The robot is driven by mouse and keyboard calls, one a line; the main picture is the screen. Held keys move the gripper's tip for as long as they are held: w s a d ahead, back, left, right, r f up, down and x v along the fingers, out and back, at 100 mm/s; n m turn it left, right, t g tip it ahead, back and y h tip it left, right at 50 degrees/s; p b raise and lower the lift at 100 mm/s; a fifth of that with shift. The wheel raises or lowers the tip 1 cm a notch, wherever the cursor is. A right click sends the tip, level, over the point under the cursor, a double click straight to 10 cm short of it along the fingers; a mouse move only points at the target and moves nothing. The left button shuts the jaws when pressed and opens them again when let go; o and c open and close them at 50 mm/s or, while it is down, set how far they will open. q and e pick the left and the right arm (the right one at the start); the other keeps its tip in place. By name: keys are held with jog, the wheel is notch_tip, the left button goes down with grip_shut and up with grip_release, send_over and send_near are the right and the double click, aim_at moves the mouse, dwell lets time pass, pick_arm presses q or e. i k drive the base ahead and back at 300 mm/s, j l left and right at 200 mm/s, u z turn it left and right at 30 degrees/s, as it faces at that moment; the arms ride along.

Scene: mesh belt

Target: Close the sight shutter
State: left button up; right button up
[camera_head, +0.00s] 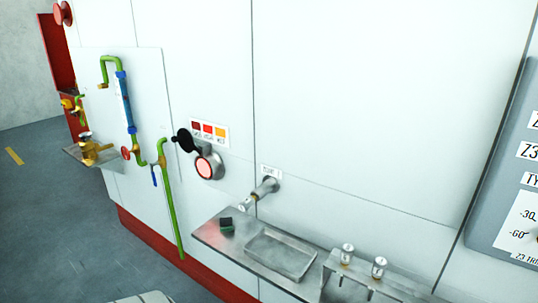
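The sight shutter (184,140) is a black round disc on the white wall panel. It sits to the upper left of the sight port (205,168), swung aside from it. The port is a round metal-rimmed window with a bright pinkish-red face, and that face shows mostly uncovered. Neither of my grippers is in view.
Green and blue pipework (126,100) with a red valve wheel stands left of the port. A sign with red and orange swatches (208,131) is above it. A metal spout (262,190) and a steel shelf (235,241) with a shallow tray project at lower right.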

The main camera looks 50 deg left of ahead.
aim_at(185, 139)
jog(key=u, duration=1.65)
